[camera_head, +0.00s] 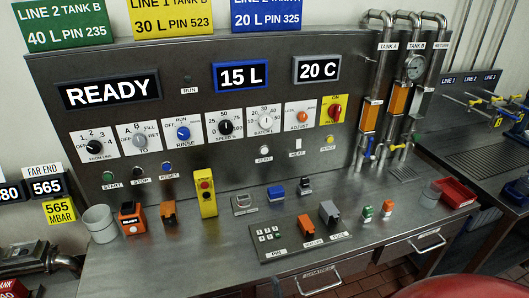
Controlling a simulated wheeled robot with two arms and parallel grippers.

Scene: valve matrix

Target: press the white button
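A small round white button (264,151) sits on the lower part of the upright steel control panel (230,160), right of the middle. A small label, too small to read surely, is under it. It lies below a white plate with a white knob (265,121). Nothing covers the button. Neither of my grippers is in view.
Green (108,177), black (137,172) and blue (166,168) buttons sit left on the panel; a yellow one (330,140) sits right. The bench below holds a grey cup (100,224), a yellow pendant box (205,194), a keypad (269,236) and several small switch boxes.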

